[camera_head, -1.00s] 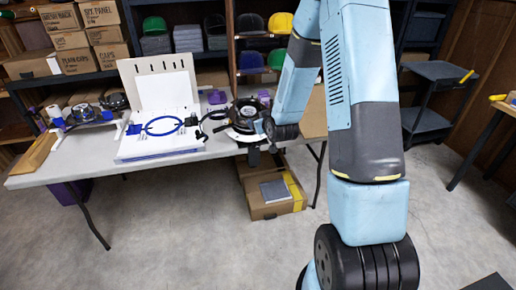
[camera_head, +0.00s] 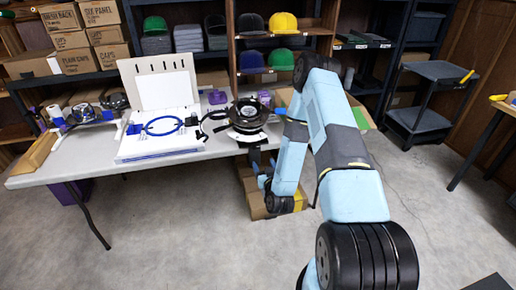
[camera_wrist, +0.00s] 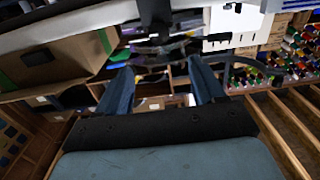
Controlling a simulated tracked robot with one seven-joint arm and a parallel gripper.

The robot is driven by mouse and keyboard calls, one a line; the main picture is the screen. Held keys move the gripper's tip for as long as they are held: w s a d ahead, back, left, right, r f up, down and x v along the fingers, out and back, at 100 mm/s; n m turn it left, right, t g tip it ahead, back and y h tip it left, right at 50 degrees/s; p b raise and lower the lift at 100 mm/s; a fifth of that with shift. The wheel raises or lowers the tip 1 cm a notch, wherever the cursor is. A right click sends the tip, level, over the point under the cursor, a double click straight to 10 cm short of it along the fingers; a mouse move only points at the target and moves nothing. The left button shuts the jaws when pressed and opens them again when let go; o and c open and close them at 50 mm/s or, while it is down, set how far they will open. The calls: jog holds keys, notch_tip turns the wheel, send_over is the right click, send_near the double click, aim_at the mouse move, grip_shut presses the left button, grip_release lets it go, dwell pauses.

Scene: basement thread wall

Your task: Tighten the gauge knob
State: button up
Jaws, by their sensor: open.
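A black round device (camera_head: 248,114) with a pale ring is mounted at the right part of the table, with a dark bracket (camera_head: 254,155) hanging below the table's front edge. I cannot pick out the gauge knob clearly. My gripper (camera_head: 262,168) is in front of and below that bracket, low beside the table edge. In the wrist view my gripper (camera_wrist: 160,72) has its two blue fingers spread wide, with nothing between them. Dark parts (camera_wrist: 155,18) at the top of that view lie beyond the fingertips and look blurred.
The grey table (camera_head: 90,166) carries a white board and case (camera_head: 160,90) with a blue hoop (camera_head: 162,126). A cardboard box (camera_head: 256,206) stands on the floor under the device, close to my gripper. A dark cart (camera_head: 428,100) stands at right. The floor in front is clear.

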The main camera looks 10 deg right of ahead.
aim_at(256, 146)
jog(key=w, duration=1.3)
jog(key=shift+w+f, duration=0.2)
jog(key=shift+w, duration=0.05)
jog(key=shift+c, duration=0.3)
